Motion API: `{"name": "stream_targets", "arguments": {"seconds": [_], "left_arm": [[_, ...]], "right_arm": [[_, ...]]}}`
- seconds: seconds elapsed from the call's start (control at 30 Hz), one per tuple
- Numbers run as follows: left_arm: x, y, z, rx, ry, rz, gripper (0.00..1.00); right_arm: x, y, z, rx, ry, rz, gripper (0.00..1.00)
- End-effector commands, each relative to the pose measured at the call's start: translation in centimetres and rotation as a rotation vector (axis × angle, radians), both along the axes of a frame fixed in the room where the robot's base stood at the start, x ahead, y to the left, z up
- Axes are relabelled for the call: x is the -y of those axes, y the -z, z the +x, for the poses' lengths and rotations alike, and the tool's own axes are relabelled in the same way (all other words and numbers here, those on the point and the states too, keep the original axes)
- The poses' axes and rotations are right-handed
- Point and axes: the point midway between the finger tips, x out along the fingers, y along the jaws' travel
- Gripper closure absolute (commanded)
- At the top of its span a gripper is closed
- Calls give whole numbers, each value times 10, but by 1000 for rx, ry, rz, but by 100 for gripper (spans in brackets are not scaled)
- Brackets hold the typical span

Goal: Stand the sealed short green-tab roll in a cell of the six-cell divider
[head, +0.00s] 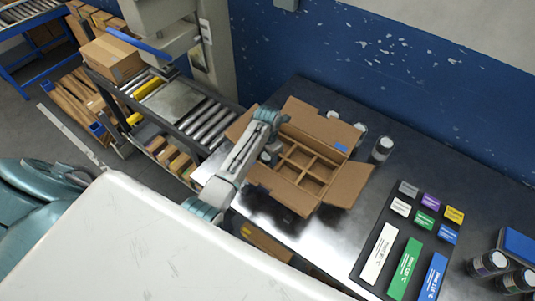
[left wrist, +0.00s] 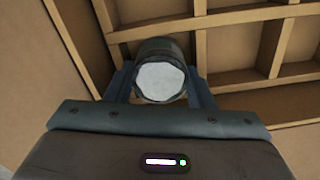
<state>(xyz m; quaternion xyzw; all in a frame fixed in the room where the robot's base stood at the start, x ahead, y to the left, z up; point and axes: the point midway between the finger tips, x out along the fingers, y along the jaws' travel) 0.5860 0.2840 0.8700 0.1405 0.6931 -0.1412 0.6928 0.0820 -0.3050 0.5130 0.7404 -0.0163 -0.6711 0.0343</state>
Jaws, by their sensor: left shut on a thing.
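The six-cell divider (head: 300,158) sits inside an open cardboard box (head: 290,197) on the dark table. Its cells look empty where they show. My left gripper (head: 267,152) is over the box's left part. In the left wrist view, my left gripper (left wrist: 160,92) is shut on a short dark roll (left wrist: 160,80) with a pale round end facing the camera. The roll is beside the divider's walls (left wrist: 235,45) in that view. I cannot tell whether its base touches anything. Its green tab is not clearly visible. My right gripper is out of view.
Dark rolls with white tops (head: 382,150) stand right of the box, some partly behind its flap. A board with coloured labels (head: 408,265) lies at front right. More rolls (head: 488,264) and a blue box (head: 518,243) are at the far right. A roller conveyor (head: 205,120) adjoins the left.

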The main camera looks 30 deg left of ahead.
Motion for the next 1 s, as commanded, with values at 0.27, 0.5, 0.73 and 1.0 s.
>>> {"name": "stream_targets", "arguments": {"seconds": [0.27,0.5,0.73,1.0], "left_arm": [[1,3,-1,-2,0,-1,29],[1,4,-1,-3,0,-2,29],[0,-14,1,3,1,-1,29],[0,-71,1,5,0,0,29]], "right_arm": [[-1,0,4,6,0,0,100],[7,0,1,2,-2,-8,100],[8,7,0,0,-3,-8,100],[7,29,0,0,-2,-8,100]]}}
